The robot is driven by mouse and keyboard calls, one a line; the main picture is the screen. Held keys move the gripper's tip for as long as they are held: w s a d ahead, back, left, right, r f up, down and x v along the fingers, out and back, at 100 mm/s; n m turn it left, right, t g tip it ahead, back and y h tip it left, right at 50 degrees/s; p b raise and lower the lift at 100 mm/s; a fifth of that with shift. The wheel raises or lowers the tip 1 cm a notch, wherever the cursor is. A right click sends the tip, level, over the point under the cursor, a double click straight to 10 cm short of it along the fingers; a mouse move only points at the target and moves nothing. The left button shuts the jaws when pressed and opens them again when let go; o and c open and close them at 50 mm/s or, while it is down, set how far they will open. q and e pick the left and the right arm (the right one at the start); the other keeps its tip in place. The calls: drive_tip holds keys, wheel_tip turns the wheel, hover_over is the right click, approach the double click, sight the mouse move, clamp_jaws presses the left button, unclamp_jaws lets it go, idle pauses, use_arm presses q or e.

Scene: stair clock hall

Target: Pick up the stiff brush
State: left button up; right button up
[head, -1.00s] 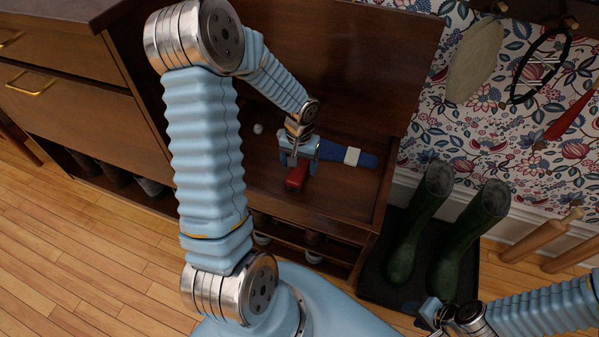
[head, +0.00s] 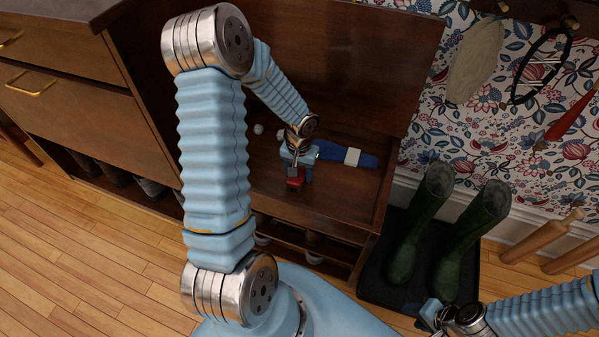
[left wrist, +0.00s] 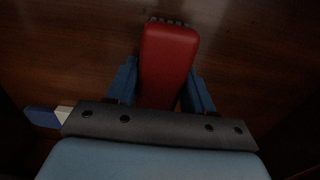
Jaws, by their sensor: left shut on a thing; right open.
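I cannot tell whether the brush touches the seat. My right gripper (head: 430,314) is open at the bottom right, far from the brush.
A blue folded item with a white band (head: 345,155) lies just right of the brush. A small pale ball (head: 258,129) is to its left. Green boots (head: 425,225) stand on a dark tray at right.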

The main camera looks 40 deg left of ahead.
use_arm(q)
drive_tip(key=shift+r, duration=0.55)
wheel_tip(320, 180, up, 3)
drive_tip(key=shift+s+f, duration=0.1)
drive_tip(key=shift+f, duration=0.1)
drive_tip(key=s+d+r, duration=0.2)
drive_tip(key=s+r, duration=0.7)
drive_tip(key=s, duration=0.4)
drive_tip(key=shift+s+r, duration=0.15)
drive_tip(key=shift+s, duration=0.2)
